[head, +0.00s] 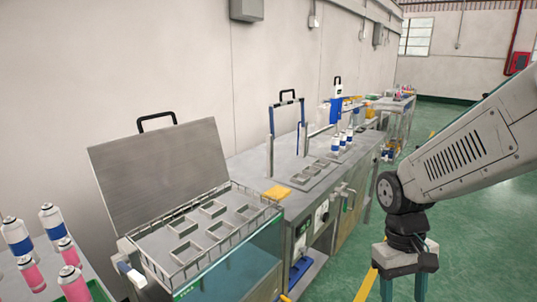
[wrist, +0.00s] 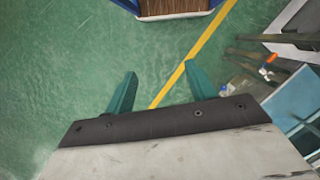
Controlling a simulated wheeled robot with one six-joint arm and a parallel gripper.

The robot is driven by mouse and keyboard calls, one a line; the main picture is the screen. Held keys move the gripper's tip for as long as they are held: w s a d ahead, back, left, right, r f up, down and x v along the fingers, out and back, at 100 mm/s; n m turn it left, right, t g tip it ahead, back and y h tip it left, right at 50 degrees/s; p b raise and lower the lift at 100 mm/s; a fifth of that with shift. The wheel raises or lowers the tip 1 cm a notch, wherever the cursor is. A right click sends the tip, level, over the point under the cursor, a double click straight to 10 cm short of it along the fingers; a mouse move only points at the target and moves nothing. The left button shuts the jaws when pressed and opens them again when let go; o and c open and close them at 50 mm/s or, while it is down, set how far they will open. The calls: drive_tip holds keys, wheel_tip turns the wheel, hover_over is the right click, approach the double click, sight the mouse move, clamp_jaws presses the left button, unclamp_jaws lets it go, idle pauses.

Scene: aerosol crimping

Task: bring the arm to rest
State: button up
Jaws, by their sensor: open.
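My gripper (head: 404,287) hangs at the lower right of the head view, pointing down, with its two green fingers apart. My arm comes in from the right edge of the head view, in front of the benches and over the floor.
More cans (head: 17,238) stand at lower left. The green floor (head: 470,235) at right is clear.

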drive_tip(key=s+r+m+t+y, duration=0.1)
drive_tip(key=s+r+t, duration=0.3)
drive_tip(key=s+r, duration=0.7)
drive_tip(key=shift+s+d+r+m, duration=0.3)
drive_tip(key=shift+s+d+r, duration=0.05)
drive_tip(key=shift+r, duration=0.1)
